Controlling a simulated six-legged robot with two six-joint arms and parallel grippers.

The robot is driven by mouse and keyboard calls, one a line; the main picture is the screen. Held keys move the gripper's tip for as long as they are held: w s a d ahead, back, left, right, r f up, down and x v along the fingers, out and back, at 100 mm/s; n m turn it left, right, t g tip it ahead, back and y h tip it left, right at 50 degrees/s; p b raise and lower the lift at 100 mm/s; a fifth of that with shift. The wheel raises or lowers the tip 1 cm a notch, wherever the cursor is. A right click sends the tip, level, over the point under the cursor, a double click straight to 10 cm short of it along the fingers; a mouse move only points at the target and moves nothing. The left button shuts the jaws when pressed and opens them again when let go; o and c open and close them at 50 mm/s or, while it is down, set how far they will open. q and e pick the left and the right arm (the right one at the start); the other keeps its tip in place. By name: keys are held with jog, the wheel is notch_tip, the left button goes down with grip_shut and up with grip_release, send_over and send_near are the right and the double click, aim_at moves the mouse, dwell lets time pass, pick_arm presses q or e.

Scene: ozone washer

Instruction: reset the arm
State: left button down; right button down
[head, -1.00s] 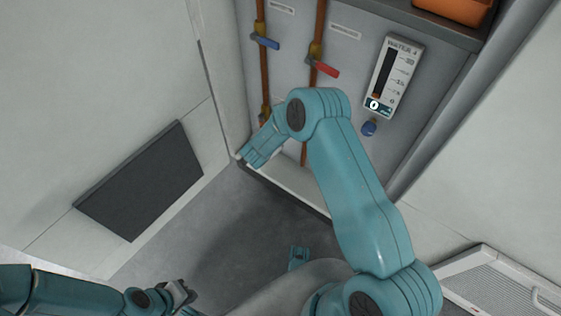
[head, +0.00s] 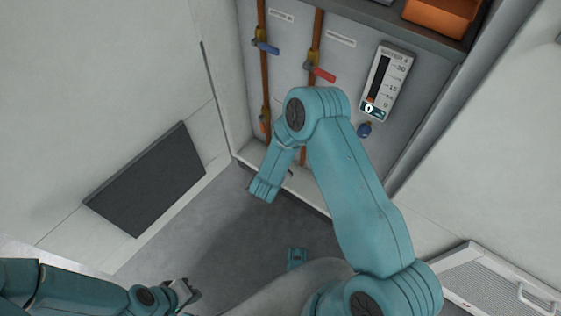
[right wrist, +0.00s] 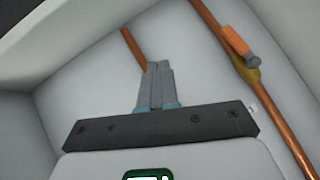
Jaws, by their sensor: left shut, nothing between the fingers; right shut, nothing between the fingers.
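My right arm (head: 355,195) rises in the middle of the head view and bends at its elbow, with the forearm (head: 272,175) pointing down over the floor in front of the pipe panel. Its fingers cannot be made out there. In the right wrist view my right gripper (right wrist: 158,85) is shut and empty, its grey fingers side by side before a pale panel. My left gripper (head: 184,291) is low at the left in the head view, shut and empty above the floor.
The recessed panel carries copper pipes (head: 309,75), a blue-handled valve (head: 266,47), a red-handled valve (head: 320,73) and a water gauge (head: 388,80). An orange bin (head: 440,15) sits on the shelf above. A dark wall panel (head: 148,180) is at left, a vented unit (head: 490,280) at lower right.

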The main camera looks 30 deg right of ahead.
dwell(0.4)
jog(key=s+a+n+g+y, duration=0.3)
jog(key=s+a+n+y, duration=0.25)
jog(key=s+a, duration=0.4)
jog(key=s+a+n+g+y, duration=0.3)
jog(key=s+a+n+y, duration=0.3)
jog(key=s, duration=0.6)
notch_tip(320, 180, up, 29)
jog(key=s+n+p, duration=0.1)
jog(key=n+p, duration=0.1)
jog(key=p, duration=2.6)
jog(key=shift+a+p, duration=0.3)
jog(key=shift+p, duration=0.1)
jog(key=shift+s+h, duration=0.1)
jog(key=shift+h, duration=0.15)
